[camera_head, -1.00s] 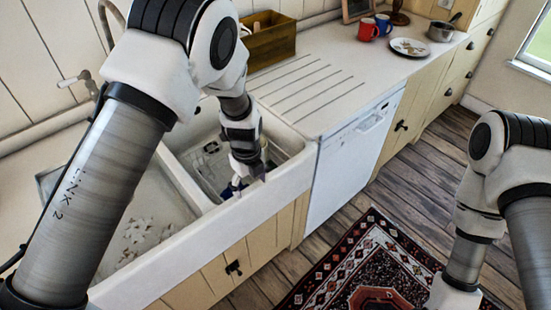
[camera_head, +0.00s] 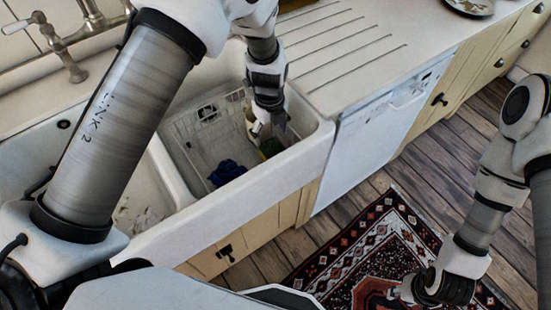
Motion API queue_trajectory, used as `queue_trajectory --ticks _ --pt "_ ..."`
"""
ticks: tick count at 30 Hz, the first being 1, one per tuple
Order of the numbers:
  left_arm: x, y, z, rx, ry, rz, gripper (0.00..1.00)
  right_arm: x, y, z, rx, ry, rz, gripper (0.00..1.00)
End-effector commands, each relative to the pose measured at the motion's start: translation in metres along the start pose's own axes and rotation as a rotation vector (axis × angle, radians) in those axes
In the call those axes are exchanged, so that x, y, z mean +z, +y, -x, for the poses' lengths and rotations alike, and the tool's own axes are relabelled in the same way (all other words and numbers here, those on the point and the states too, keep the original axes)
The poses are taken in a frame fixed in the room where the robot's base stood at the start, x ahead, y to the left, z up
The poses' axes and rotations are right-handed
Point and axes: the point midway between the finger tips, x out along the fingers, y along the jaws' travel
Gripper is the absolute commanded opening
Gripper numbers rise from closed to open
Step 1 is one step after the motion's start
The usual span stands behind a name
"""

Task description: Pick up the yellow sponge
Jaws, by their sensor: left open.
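In the right basin of the sink (camera_head: 313,150), a small yellow and green thing (camera_head: 271,147), which looks like the sponge, shows just below my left gripper. Most of it is hidden behind the gripper, so its full shape is unclear. My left gripper (camera_head: 270,131) reaches down into this basin, open, with its fingers close to the sponge; I cannot tell whether they touch it. My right gripper (camera_head: 402,292) hangs low over the rug at the lower right; its fingers are too small and dark to read.
A white wire rack (camera_head: 190,145) and a dark blue cloth (camera_head: 227,172) are in the same basin. The basin's walls surround my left gripper. A tap (camera_head: 70,52) stands behind the left basin.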

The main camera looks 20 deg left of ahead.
Motion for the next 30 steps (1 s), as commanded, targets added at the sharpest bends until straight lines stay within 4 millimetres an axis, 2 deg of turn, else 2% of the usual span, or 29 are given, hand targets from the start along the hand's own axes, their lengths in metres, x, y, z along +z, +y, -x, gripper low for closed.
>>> queue_trajectory --ticks 8,13,16,21,24,30 --pt "0.000 0.001 -0.036 0.002 0.003 0.000 0.77 -0.001 0.000 0.007 0.000 0.001 0.000 0.40" --pt "0.000 0.002 -0.068 0.001 0.002 0.000 0.77 -0.001 0.000 0.012 0.000 0.001 0.000 0.40" --pt "0.001 0.002 -0.076 0.001 0.001 0.000 0.77 -0.001 0.000 0.012 0.000 0.001 0.000 0.40" --pt "0.001 0.001 -0.076 0.000 0.000 0.000 0.77 -0.001 0.000 0.011 0.000 0.001 0.000 0.40" --pt "0.001 0.001 -0.076 0.000 0.000 0.000 0.52 -0.001 0.000 0.011 0.000 0.001 0.000 0.40" --pt "0.001 0.001 -0.076 0.000 0.000 0.000 0.50 0.000 0.000 0.011 0.000 0.001 0.000 0.40"
